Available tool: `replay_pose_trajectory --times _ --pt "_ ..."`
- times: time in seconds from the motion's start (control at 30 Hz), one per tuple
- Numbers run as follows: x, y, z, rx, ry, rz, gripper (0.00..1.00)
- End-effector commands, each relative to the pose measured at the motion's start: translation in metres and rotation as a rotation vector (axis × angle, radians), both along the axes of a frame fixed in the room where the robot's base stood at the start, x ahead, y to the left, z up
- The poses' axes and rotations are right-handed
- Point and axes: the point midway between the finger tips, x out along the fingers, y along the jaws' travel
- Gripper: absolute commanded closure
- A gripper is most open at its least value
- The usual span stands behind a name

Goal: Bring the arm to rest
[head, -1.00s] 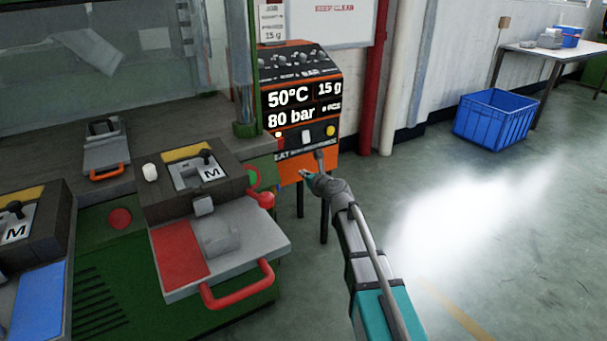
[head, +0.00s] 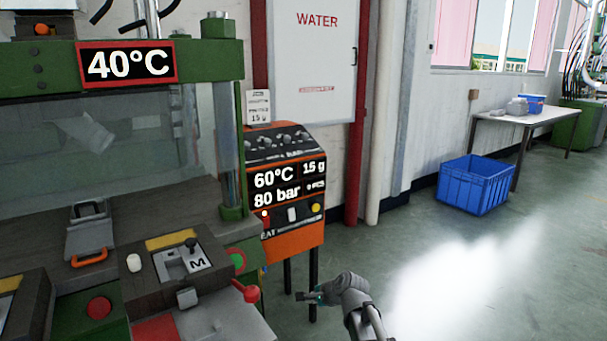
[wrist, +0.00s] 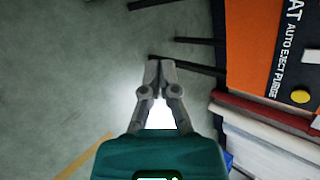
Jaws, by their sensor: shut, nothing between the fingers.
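My gripper (head: 308,297) is in front of and below the orange control panel, near its thin black legs in the head view. In the wrist view its two fingers (wrist: 161,66) meet at the tips, shut and empty over the grey floor. The control panel (head: 287,240) shows 60°C, 80 bar, 15 g and stands apart from the gripper. My arm reaches in from the bottom edge.
The green press (head: 232,150) with a 40°C display (head: 126,63) and a red-knobbed lever (head: 250,293) stands left of the gripper. A blue crate (head: 474,186) and a white table (head: 533,117) are at right. White glare covers part of the open floor.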

Motion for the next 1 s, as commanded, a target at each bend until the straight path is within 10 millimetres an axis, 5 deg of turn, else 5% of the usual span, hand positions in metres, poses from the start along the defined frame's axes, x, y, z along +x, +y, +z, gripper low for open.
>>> replay_pose_trajectory --times 0.5,1.0 --pt "-0.125 -0.098 -0.033 -0.666 0.057 0.713 1.00" --pt "-0.187 -0.150 -0.024 -0.853 0.174 1.101 1.00"
